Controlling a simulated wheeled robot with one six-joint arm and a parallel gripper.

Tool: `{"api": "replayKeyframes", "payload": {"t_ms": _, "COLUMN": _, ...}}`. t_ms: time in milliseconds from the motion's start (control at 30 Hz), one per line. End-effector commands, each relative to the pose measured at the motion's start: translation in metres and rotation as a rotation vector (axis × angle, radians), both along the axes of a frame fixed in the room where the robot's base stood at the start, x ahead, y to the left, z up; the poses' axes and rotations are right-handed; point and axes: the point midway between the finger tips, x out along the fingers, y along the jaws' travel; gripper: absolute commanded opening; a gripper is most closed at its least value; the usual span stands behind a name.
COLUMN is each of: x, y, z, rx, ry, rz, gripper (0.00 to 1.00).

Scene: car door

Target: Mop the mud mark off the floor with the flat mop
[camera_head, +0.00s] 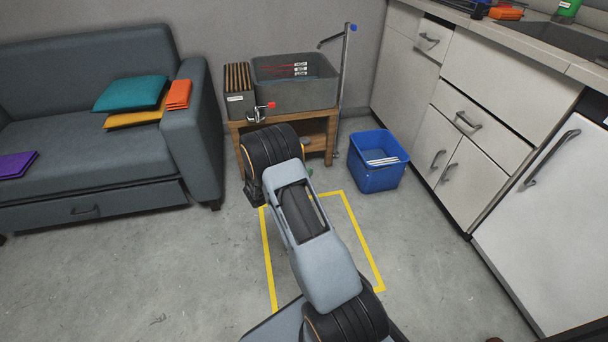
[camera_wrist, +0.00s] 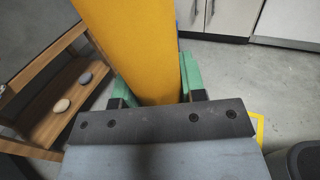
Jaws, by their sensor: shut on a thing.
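My gripper (camera_wrist: 157,88) shows in the wrist view, its green fingers shut on a broad yellow-orange thing (camera_wrist: 135,40). That thing runs up out of the top of the view, and its other end is hidden; I cannot tell whether it is part of the flat mop. In the head view my arm hides the held thing and nearly all of my gripper; only a bit of green shows beside the wooden stand. No mop head is recognisable. No mud mark is clear inside the yellow floor outline (camera_head: 361,240), part of which my arm covers. A small dark squiggle (camera_head: 157,320) lies on the floor at lower left.
A wooden stand (camera_head: 318,140) with a grey bin (camera_head: 290,97) is close to my gripper. A grey pole with a blue top (camera_head: 345,80) stands beside it. A blue bucket (camera_head: 376,176) stands right of it. A sofa (camera_head: 60,150) is left, white cabinets (camera_head: 478,120) right.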

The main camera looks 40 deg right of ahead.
Motion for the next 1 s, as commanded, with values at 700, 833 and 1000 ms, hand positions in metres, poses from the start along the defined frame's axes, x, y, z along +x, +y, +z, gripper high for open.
{"api": "replayKeyframes", "payload": {"t_ms": 700, "x": 0.058, "y": -0.024, "z": 0.000, "rx": -0.003, "ry": -0.002, "rz": 0.000, "gripper": 0.00}}
{"api": "replayKeyframes", "payload": {"t_ms": 833, "x": 0.059, "y": -0.024, "z": 0.003, "rx": -0.003, "ry": -0.002, "rz": 0.000, "gripper": 0.00}}
{"api": "replayKeyframes", "payload": {"t_ms": 1000, "x": 0.059, "y": -0.024, "z": 0.012, "rx": -0.003, "ry": -0.003, "rz": 0.000, "gripper": 0.00}}
